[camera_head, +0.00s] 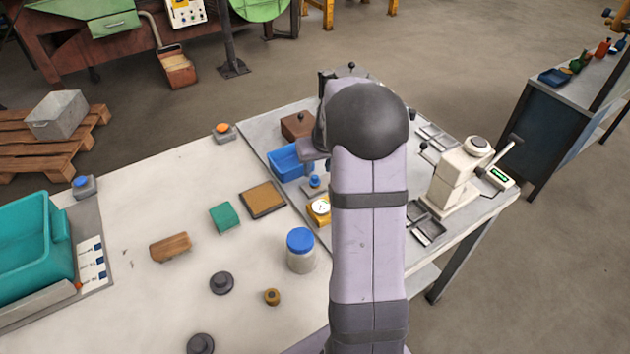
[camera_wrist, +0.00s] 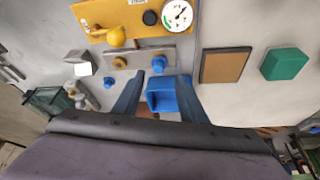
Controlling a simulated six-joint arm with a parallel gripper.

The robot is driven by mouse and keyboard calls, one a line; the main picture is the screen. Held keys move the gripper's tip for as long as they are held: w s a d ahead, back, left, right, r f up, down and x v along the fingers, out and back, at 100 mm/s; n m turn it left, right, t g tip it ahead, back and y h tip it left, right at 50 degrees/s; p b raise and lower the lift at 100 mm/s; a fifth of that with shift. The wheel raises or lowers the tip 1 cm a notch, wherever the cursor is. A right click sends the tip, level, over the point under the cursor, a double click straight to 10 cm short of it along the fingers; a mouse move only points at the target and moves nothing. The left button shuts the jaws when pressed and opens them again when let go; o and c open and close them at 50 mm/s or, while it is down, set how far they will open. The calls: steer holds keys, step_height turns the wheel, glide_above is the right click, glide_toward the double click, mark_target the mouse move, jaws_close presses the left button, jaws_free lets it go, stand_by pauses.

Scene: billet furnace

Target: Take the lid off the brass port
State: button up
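In the wrist view a grey metal plate (camera_wrist: 142,56) carries a brass-coloured round fitting (camera_wrist: 120,64) and a blue one (camera_wrist: 158,65) side by side. The brass one looks like the brass port; I cannot tell whether a lid sits on it. My gripper (camera_wrist: 159,86) shows as two dark fingers, apart, with nothing held between them. A blue bin (camera_wrist: 165,101) shows behind the gap. In the head view my arm hides the gripper and most of the plate; a blue cap (camera_head: 315,181) shows just left of the arm.
A yellow panel with a gauge (camera_wrist: 178,14) and yellow knob borders the plate. The bench also holds a blue-lidded jar (camera_head: 300,252), brown mat (camera_head: 263,200), green block (camera_head: 224,217), small brass knob (camera_head: 272,297) and white press (camera_head: 458,180).

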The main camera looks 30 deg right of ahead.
mark_target(315, 177)
steer(key=shift+p+x, duration=1.7)
steer(key=shift+x, duration=1.75)
steer(key=shift+d, duration=0.15)
jaws_close()
